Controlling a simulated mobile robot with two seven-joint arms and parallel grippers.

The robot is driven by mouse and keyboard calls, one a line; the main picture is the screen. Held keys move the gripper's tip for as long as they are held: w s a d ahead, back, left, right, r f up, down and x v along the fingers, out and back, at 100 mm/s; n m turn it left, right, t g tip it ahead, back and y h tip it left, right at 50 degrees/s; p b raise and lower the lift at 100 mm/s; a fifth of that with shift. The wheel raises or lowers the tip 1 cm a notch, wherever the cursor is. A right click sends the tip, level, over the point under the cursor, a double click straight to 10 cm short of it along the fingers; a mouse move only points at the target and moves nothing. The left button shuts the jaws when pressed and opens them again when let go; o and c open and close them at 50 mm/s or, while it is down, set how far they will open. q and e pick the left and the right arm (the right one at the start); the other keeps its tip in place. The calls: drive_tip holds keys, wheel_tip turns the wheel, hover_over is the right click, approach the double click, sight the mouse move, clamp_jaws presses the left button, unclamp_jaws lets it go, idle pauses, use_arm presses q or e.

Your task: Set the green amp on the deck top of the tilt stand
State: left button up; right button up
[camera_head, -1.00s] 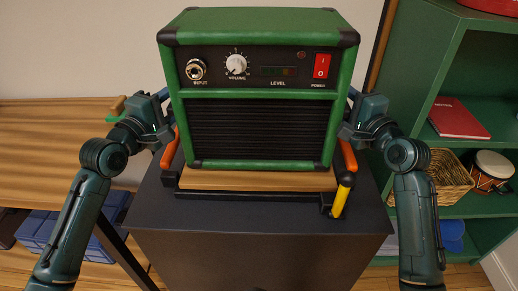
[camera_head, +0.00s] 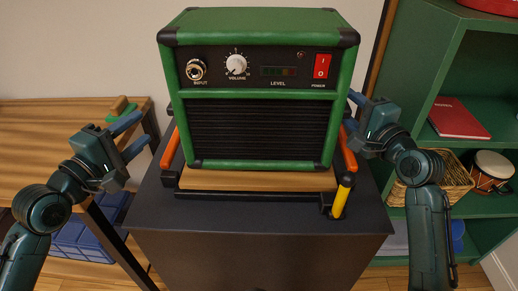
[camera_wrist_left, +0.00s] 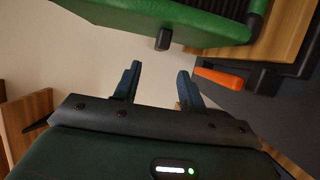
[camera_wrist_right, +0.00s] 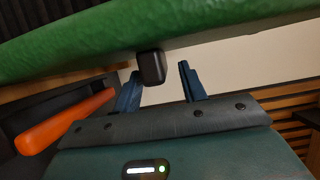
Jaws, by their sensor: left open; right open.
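The green amp (camera_head: 258,90) stands upright on the wooden deck top (camera_head: 256,180) of the tilt stand, with its panel facing me. It covers most of the deck. The stand has orange handles (camera_head: 170,150) at its sides and a yellow-handled lever (camera_head: 341,197) at the front right. My left gripper (camera_head: 138,135) is open and empty, to the left of the amp and clear of it. My right gripper (camera_head: 354,112) is open close beside the amp's right side, its fingers partly hidden by the amp. In the right wrist view a black foot (camera_wrist_right: 152,68) of the amp shows near the fingers.
The stand rests on a dark cabinet (camera_head: 260,245). A wooden table (camera_head: 60,130) is on the left, with blue bins (camera_head: 85,240) below. Green shelves (camera_head: 430,90) on the right hold a red book (camera_head: 458,118), a wicker basket (camera_head: 447,175) and a small drum (camera_head: 492,170).

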drive_tip(key=v, duration=0.9)
